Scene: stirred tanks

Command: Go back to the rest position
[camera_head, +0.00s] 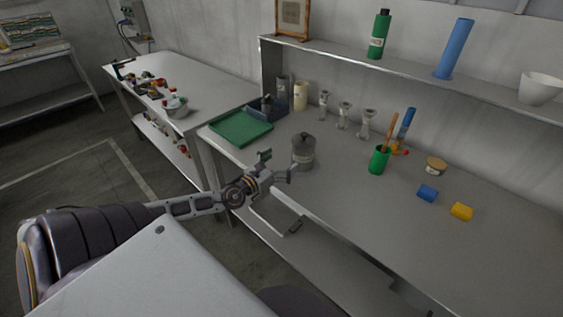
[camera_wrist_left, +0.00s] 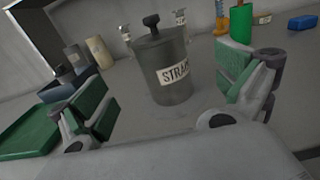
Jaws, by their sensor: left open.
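My left gripper (camera_head: 277,167) is open and empty at the front edge of the workbench. In the left wrist view its two green-padded fingers (camera_wrist_left: 165,95) stand wide apart. A grey lidded canister (camera_head: 303,153) with a knob stands upright on the bench just beyond the fingers. In the left wrist view the canister (camera_wrist_left: 172,72) shows between the fingers, with a label that is partly readable. I cannot tell from these views whether a finger touches it. My right gripper is not in view.
A green tray (camera_head: 241,129) lies left of the canister. A green cup (camera_head: 379,160) with tools, a blue block (camera_head: 427,193) and a yellow block (camera_head: 461,211) are to the right. A shelf (camera_head: 400,76) runs above the bench. A second table (camera_head: 205,84) stands at the left.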

